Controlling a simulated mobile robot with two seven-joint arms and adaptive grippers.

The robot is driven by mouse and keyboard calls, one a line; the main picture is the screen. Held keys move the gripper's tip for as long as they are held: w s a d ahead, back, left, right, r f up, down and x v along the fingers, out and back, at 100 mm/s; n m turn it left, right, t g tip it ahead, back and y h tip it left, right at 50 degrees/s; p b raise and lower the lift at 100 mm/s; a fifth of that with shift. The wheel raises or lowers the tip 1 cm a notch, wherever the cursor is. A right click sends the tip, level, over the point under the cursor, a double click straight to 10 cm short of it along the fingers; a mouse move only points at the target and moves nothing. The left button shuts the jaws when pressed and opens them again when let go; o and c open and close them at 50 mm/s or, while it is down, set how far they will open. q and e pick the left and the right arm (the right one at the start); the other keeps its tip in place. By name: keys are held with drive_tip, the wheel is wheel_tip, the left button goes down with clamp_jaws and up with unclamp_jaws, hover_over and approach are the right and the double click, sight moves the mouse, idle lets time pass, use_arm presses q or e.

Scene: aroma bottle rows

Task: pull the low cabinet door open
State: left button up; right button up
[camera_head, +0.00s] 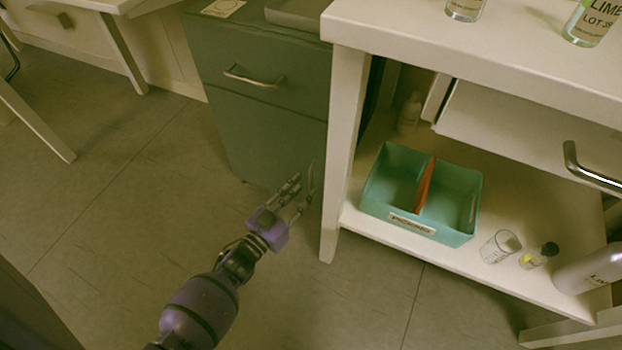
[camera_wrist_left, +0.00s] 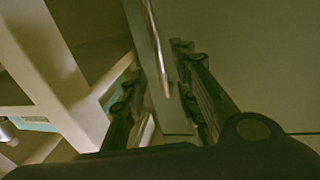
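The green low cabinet (camera_head: 262,118) stands left of the white bench. Its lower door (camera_head: 258,150) looks flush with the front, below a drawer. The door's thin upright metal handle (camera_head: 312,178) is near the door's right side. My left gripper (camera_head: 297,198) is at the handle, with its fingers apart. In the left wrist view the handle (camera_wrist_left: 158,50) runs down between the two open fingers (camera_wrist_left: 163,105), and the door's face (camera_wrist_left: 255,60) fills the right side. I cannot tell whether a finger touches the handle. My right gripper is not in view.
The drawer handle (camera_head: 254,77) is above the door. The white bench leg (camera_head: 340,150) stands close to the gripper's right. A teal divided box (camera_head: 455,238), a glass (camera_head: 500,246) and bottles are on the lower shelf. Floor (camera_head: 120,200) to the left is clear.

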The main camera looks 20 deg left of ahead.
sight(311, 182)
use_arm(q)
drive_tip(key=b+x, duration=0.1)
drive_tip(key=x, duration=0.2)
drive_tip(key=shift+w, duration=0.4)
drive_tip(key=shift+w+d, duration=0.1)
drive_tip(key=shift+w, duration=0.3)
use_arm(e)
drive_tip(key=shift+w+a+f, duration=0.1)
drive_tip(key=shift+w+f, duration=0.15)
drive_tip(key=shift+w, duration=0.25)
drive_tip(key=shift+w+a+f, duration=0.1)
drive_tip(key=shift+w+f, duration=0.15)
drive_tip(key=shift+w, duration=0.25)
use_arm(q)
drive_tip(key=shift+c, duration=0.5)
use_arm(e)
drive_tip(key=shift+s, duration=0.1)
use_arm(q)
clamp_jaws()
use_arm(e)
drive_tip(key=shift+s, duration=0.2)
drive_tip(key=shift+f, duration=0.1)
